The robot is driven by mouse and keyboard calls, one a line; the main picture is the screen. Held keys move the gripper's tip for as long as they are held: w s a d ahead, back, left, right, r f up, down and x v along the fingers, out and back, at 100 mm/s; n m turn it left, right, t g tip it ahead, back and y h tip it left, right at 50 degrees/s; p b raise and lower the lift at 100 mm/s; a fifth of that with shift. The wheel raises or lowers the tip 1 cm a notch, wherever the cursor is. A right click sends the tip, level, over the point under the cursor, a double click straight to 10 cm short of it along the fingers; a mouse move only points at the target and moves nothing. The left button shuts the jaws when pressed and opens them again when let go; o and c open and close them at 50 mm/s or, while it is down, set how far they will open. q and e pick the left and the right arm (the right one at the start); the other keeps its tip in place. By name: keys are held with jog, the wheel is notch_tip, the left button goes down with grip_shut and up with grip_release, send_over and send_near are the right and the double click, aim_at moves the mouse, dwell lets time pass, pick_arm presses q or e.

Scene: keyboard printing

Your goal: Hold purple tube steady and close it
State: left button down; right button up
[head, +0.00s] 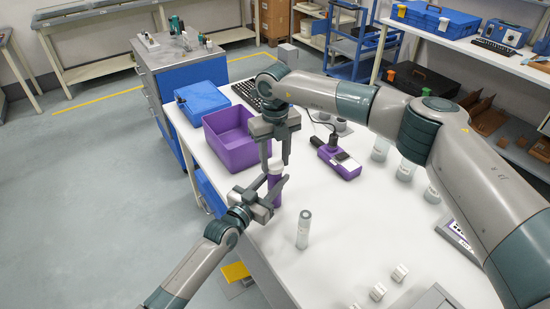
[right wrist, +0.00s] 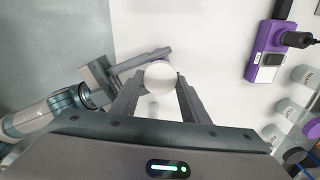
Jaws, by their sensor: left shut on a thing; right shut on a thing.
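The purple tube (head: 275,187) stands upright above the white table's near left edge. My left gripper (head: 272,191) is shut on its body from the left side. A pale cap (head: 276,165) sits at the top of the tube; in the right wrist view it is a white disc (right wrist: 160,77) that hides the tube below. My right gripper (head: 276,161) points down from above and is shut on the cap, one finger on each side. I cannot tell whether the cap is fully seated.
A purple bin (head: 240,155) stands just behind the grippers, with a blue case (head: 202,101) farther back.

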jog(key=shift+f, duration=0.15)
jog(key=m, duration=0.7)
jog(key=shift+a, duration=0.1)
jog(key=m, duration=0.7)
jog(key=shift+a, duration=0.1)
jog(key=m, duration=0.7)
jog(key=shift+w, duration=0.1)
jog(key=m, duration=0.4)
jog(key=shift+a+m, duration=0.25)
jog(key=shift+m, duration=0.75)
jog(key=shift+w+d+m, duration=0.1)
jog(key=shift+d+m, duration=0.05)
jog(key=shift+m, duration=0.85)
